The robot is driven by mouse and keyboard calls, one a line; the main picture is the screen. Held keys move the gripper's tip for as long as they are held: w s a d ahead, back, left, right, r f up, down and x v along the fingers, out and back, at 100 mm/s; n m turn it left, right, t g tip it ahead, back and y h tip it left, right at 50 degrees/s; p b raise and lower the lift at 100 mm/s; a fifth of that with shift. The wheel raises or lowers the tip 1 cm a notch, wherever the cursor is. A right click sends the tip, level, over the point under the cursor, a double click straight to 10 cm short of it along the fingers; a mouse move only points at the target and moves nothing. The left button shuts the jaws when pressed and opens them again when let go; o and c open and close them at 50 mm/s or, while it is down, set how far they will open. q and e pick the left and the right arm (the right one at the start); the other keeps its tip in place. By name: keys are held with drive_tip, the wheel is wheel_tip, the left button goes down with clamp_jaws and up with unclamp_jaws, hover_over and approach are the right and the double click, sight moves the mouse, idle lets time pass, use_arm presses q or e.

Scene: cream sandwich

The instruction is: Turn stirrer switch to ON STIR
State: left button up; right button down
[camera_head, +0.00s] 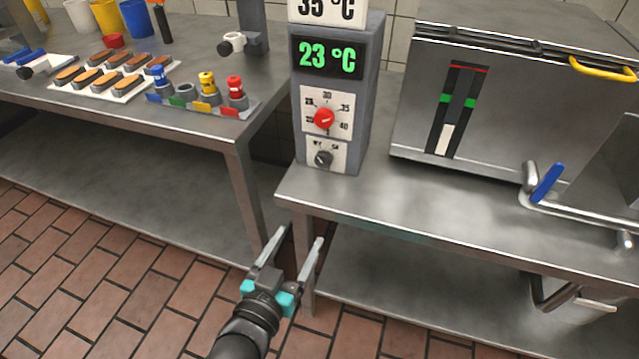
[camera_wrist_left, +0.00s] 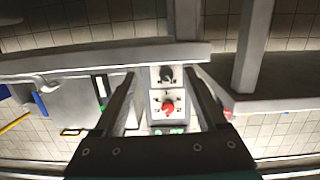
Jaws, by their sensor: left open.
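The control box (camera_head: 366,88) stands on the right-hand steel table and shows a green 23 °C display. Its red dial (camera_head: 324,119) sits above a small dark switch knob (camera_head: 322,158) on a white plate with small lettering. I cannot tell which of these the task calls the stirrer switch, nor read the knob's setting surely. My left gripper (camera_head: 293,247) is open and empty, below and in front of the box, apart from it. In the left wrist view the dark knob (camera_wrist_left: 166,74) and red dial (camera_wrist_left: 168,107) show between the open fingers (camera_wrist_left: 165,84). My right gripper is not in view.
The right table's front edge (camera_head: 400,230) lies close above the gripper. A steel tank (camera_head: 520,100) with a yellow handle stands right of the box. A blue-handled lever (camera_head: 546,183) juts out at right. The left table (camera_head: 190,135) holds pastries and coloured pegs.

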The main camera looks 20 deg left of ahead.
use_arm(q)
wheel_tip(320, 180, up, 5)
drive_tip(key=t+b, duration=0.1)
drive_tip(key=t, duration=0.1)
drive_tip(key=b, duration=0.4)
approach(322, 162)
drive_tip(key=w, duration=0.6)
drive_tip(key=shift+w+d+r, duration=0.1)
drive_tip(key=shift+d+r, duration=0.05)
drive_tip(key=shift+w, duration=1.05)
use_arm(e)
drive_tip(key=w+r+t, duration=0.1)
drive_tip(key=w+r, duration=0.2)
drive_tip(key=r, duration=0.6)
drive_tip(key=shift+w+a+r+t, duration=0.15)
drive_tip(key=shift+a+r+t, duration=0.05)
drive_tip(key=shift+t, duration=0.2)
use_arm(q)
clamp_jaws()
